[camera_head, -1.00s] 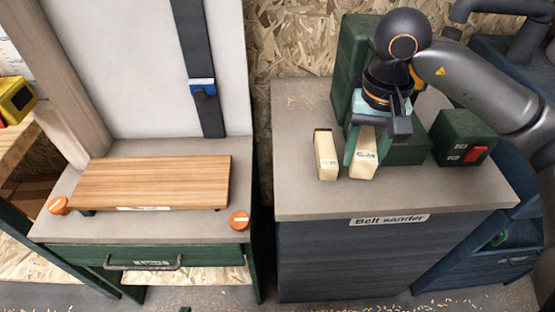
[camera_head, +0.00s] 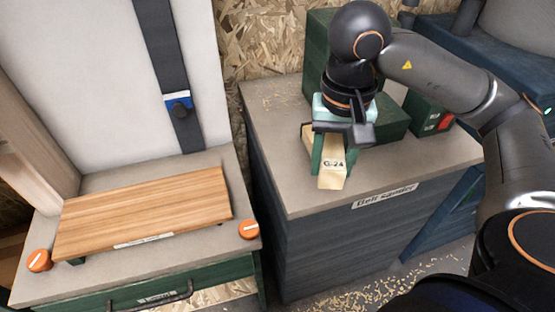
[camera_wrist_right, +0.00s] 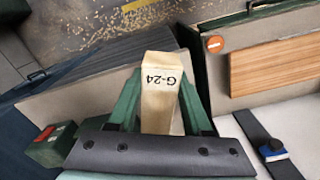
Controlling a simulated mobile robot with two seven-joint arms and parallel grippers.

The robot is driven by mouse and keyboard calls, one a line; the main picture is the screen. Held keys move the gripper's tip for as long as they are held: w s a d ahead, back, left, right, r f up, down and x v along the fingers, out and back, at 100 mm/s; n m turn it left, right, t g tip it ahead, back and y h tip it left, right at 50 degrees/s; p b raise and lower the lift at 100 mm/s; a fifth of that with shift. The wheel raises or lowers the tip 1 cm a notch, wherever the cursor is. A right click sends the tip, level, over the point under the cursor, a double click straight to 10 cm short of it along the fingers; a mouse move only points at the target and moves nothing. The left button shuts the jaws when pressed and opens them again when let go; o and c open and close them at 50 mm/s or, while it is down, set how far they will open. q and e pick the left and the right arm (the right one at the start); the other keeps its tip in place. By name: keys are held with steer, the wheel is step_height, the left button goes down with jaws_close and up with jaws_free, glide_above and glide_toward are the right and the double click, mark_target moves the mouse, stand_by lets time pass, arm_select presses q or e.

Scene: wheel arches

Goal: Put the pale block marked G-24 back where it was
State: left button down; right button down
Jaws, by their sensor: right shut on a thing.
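The pale block marked G-24 (camera_head: 333,172) is in my right gripper (camera_head: 334,157), over the front part of the Belt sander's grey top (camera_head: 270,137). The green fingers press on its two sides, and its marked face shows. It appears raised above the top; the gap beneath is hidden. In the right wrist view the block (camera_wrist_right: 161,84) sits between both fingers, its lettering upside down. Another pale block (camera_head: 307,139) stands behind and left of it, mostly hidden by the gripper. My left gripper is in neither view.
Dark green machine housing (camera_head: 318,45) stands behind the gripper. A green box with a red switch (camera_head: 440,122) stands to the right. At left, a wooden board (camera_head: 140,213) lies on another bench between orange knobs (camera_head: 249,229). The sander top's left part is clear apart from shavings.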

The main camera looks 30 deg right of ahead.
steer(key=shift+w+a, duration=0.1)
steer(key=w+f, duration=0.4)
steer(key=w, duration=0.5)
glide_above(288, 171)
steer(key=f, duration=0.5)
steer(key=shift+s+a+p, duration=0.1)
steer(key=shift+s+p, duration=0.3)
steer(key=shift+w+f, duration=0.3)
steer(key=shift+f, duration=0.1)
steer(key=shift+w+f, duration=0.1)
steer(key=shift+f, duration=1.5)
steer(key=shift+f, duration=0.2)
steer(key=shift+c, duration=1.6)
jaws_free()
